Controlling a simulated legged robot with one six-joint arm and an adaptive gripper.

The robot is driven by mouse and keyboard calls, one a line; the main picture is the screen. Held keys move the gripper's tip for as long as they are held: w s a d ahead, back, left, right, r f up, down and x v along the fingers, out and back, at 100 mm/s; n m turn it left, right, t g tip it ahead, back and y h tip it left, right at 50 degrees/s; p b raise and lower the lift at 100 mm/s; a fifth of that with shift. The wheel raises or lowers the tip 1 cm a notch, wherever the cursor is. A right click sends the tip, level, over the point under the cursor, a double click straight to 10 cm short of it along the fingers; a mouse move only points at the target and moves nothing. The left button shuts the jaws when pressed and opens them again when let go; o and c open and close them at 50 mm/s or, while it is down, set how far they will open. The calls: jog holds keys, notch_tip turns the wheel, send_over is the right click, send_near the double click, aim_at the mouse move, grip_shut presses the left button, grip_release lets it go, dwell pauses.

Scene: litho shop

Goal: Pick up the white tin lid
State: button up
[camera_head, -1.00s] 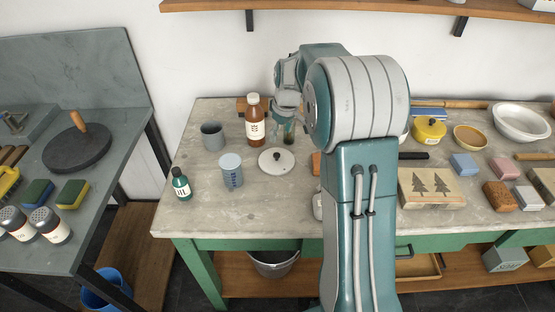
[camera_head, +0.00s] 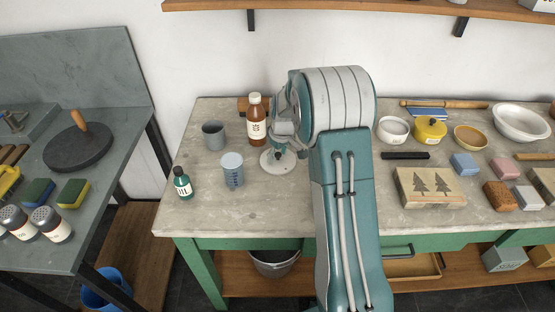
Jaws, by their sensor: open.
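The white tin lid (camera_head: 272,167), a flat pale disc with a small dark knob, lies on the stone-topped workbench (camera_head: 215,220) left of centre. My gripper (camera_head: 287,146) is over the lid's back right part, with its fingers pointing down. It is open and hides part of the lid and its knob. I cannot tell whether a finger touches the lid.
A brown bottle (camera_head: 256,122) and a grey cup (camera_head: 213,135) stand behind. A white tin (camera_head: 393,129) and a yellow pot (camera_head: 430,130) are to the right. The bench's front left is clear.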

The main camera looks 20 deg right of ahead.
grip_shut()
